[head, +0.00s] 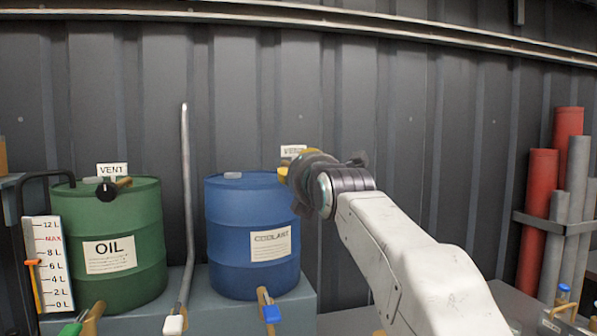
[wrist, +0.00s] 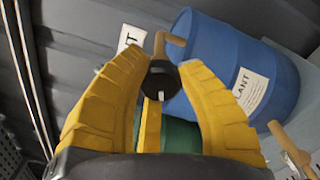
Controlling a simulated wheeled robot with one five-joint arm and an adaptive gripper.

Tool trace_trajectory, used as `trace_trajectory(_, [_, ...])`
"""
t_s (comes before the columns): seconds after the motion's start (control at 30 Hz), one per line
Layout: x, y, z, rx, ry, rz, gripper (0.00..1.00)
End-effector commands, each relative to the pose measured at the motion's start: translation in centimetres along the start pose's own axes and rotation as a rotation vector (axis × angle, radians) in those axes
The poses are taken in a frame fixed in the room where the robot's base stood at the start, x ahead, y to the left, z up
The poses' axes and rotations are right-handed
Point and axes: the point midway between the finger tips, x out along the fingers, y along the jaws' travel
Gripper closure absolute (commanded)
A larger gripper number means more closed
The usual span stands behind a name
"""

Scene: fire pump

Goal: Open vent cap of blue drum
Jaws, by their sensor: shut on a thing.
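The blue drum (head: 235,225) stands upright in the middle of the head view, with a COOLANT label on its front. It also shows in the wrist view (wrist: 205,55), tilted at upper right. A tan pipe stub (wrist: 161,44) meets its top, and the round black vent cap (wrist: 162,80) is at the near end of that stub. My gripper (wrist: 163,72) has its yellow fingers on both sides of the cap and is shut on it. In the head view my gripper (head: 284,174) is beside the drum's top right edge, and my wrist hides the cap.
A green OIL drum (head: 140,250) with its own black vent cap (head: 107,191) stands to the left. A grey upright pipe (head: 187,190) rises between the drums. Tan taps stick out low in front. Red and grey tubes (head: 538,215) stand far right.

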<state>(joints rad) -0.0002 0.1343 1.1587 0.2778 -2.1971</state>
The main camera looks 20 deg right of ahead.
Motion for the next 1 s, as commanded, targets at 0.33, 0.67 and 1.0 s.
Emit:
trace_trajectory(0.33, [-0.01,0.14,0.09,-0.068,-0.003,0.004,0.98])
trace_trajectory(0.67, [-0.01,0.12,0.08,-0.072,-0.002,0.003,0.98])
trace_trajectory(1.0, [0.00,0.05,0.03,-0.070,-0.001,0.001,0.40])
